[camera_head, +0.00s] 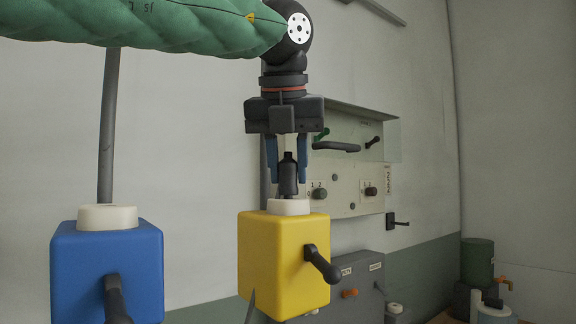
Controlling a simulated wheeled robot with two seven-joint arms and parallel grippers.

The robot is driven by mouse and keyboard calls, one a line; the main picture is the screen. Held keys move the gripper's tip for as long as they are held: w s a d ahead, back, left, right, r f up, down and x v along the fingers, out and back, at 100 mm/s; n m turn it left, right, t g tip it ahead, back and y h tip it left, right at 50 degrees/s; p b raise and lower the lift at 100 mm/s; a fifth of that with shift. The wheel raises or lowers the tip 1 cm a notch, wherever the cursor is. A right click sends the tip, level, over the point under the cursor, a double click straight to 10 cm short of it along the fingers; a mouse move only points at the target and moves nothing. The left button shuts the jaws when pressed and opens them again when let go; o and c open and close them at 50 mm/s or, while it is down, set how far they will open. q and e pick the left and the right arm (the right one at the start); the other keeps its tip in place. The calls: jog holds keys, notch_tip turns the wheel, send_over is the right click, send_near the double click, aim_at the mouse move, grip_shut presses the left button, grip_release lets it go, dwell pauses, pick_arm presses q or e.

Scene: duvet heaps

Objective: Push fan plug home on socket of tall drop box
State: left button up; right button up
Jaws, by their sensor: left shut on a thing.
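My left gripper (287,180) points straight down above the yellow box (258,262), with its blue fingers shut on a dark plug (288,172). The plug stands upright, and its lower end is at the top of the white round socket (290,207) on the yellow box. I cannot tell how deep it sits in the socket. The blue box (80,262) to the left has a similar white socket (107,217) with nothing in it that I can see. My right gripper is not in view.
Black lever handles stick out from the yellow box (321,265) and the blue box (115,300). A grey pole (108,130) rises behind the blue box. A wall panel (350,150) with knobs is behind the gripper. A green container (477,262) stands at the far right.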

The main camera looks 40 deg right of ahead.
aim_at(287, 154)
pick_arm(q)
jog(key=shift+f, duration=0.3)
jog(key=o, duration=1)
jog(key=shift+r, duration=0.1)
jog(key=shift+o, duration=0.2)
jog(key=shift+s+a+r+b, duration=0.1)
jog(key=shift+a+r+b, duration=0.05)
jog(key=shift+r+b, duration=0.35)
jog(key=shift+b+v, duration=0.8)
jog(key=shift+v, duration=2.55)
